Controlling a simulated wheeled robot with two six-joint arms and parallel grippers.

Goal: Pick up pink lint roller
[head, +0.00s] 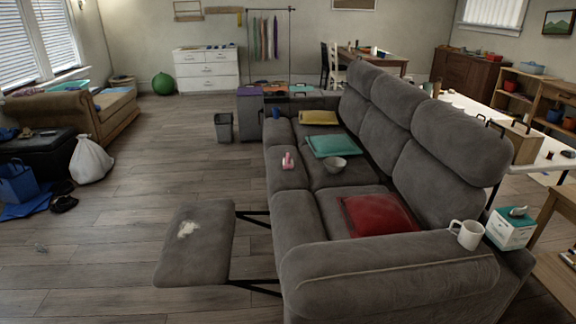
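A small pink object, by its shape and colour the pink lint roller (288,161), stands or lies on the front part of a seat of the grey sofa (332,277). It is small in the head view, so its exact pose is hard to tell. A bowl (334,164) sits on the seat to its right, apart from it. Neither of my grippers shows in the head view.
The sofa's raised footrest (196,245) juts left over the wooden floor. A red cushion (379,214) and a teal cushion (332,146) lie on the seats. A white mug (466,234) stands on the near armrest. Floor left of the sofa is mostly clear.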

